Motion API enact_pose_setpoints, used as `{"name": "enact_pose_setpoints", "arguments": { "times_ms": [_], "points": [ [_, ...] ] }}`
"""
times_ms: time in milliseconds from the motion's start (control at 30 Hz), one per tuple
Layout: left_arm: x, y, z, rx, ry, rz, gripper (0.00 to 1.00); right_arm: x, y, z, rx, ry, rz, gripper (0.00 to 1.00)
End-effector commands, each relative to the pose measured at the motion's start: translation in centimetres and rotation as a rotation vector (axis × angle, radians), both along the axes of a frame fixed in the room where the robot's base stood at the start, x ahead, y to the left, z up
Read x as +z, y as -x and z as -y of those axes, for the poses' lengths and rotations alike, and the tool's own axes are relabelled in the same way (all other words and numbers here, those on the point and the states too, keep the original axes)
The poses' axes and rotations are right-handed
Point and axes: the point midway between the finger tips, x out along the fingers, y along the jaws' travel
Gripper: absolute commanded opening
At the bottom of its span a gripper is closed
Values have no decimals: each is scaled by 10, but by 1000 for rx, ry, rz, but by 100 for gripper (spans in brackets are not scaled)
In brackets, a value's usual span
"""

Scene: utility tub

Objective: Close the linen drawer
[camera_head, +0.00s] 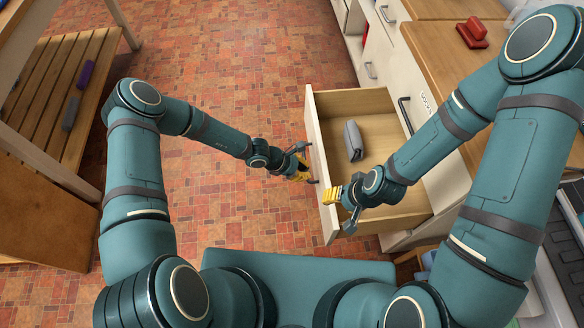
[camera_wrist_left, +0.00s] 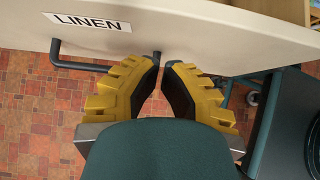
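The linen drawer (camera_head: 384,101) is pulled out from the cabinet, and its pale front panel (camera_head: 319,168) faces left. A LINEN label (camera_wrist_left: 87,21) and a dark bar handle (camera_wrist_left: 83,66) show on the front in the left wrist view. My left gripper (camera_head: 304,172) is at the outer face of the front, by the handle. Its yellow fingers (camera_wrist_left: 162,68) nearly meet at the tips and partly hide the handle; contact is unclear. My right gripper (camera_head: 334,200) is over the drawer's near front corner, and its finger gap is unclear.
A grey item (camera_head: 353,141) lies in the drawer. The wooden counter (camera_head: 456,67) with a red object (camera_head: 472,32) is at right. A slatted bench (camera_head: 40,102) with purple and grey items stands at left. Tiled floor (camera_head: 225,60) is clear between them.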

Motion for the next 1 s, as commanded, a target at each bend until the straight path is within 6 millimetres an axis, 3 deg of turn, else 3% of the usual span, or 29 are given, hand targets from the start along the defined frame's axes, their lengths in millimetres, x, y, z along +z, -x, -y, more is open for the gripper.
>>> {"name": "enact_pose_setpoints", "arguments": {
  "times_ms": [100,300,800,1000],
  "points": [
    [2,-4,16,2,5,0,0,0,0,0,0,0,1,53],
    [3,-6,28,1,3,1,0,0,0,0,0,0,1,53],
    [3,-7,31,-1,1,2,0,1,0,0,0,0,1,53],
    [4,-9,42,-1,3,3,0,5,0,0,0,0,-1,53]
  ]
}}
